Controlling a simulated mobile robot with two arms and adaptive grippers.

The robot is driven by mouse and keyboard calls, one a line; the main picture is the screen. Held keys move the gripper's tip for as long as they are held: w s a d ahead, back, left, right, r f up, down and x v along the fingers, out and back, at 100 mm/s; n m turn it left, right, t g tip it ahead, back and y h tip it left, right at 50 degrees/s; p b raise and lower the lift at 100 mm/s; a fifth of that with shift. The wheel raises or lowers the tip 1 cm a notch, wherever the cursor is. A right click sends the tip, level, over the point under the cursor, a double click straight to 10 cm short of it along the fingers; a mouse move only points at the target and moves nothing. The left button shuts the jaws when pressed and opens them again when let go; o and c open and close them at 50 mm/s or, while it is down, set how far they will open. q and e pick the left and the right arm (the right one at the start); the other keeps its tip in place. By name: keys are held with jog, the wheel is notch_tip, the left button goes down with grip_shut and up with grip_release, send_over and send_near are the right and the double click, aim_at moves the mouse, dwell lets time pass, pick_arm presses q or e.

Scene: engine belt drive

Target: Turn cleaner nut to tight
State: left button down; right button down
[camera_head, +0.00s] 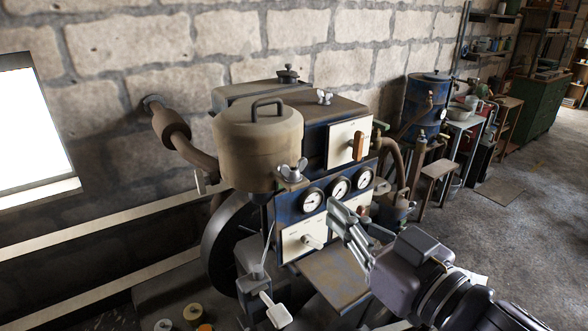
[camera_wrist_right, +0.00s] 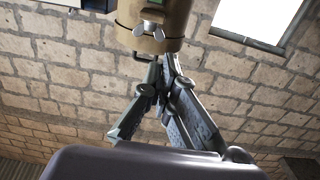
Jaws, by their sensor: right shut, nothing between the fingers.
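A grey wing nut (camera_head: 292,172), which I take as the cleaner nut, sits at the lower front of the tan cylindrical air cleaner (camera_head: 256,150). It also shows in the right wrist view (camera_wrist_right: 152,30), against the canister (camera_wrist_right: 172,15). My right gripper (camera_head: 337,210) is shut and empty, below and to the right of the nut in the head view. Its fingertips (camera_wrist_right: 160,65) appear close to the canister in the wrist view, apart from the nut. My left gripper is not in view.
A second wing nut (camera_head: 324,97) sits on top of the engine housing. Several dial gauges (camera_head: 339,188) and a white lever panel (camera_head: 303,239) lie below the cleaner. A brown-handled switch (camera_head: 359,145) is at right. The stone wall stands behind; open floor lies right.

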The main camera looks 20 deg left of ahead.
aim_at(284, 170)
jog(key=p+x, duration=0.4)
jog(key=x, duration=0.7)
jog(key=shift+w+a+r, duration=0.15)
jog(key=shift+w, duration=0.05)
jog(key=shift+w+a, duration=0.3)
jog(key=shift+a, duration=0.15)
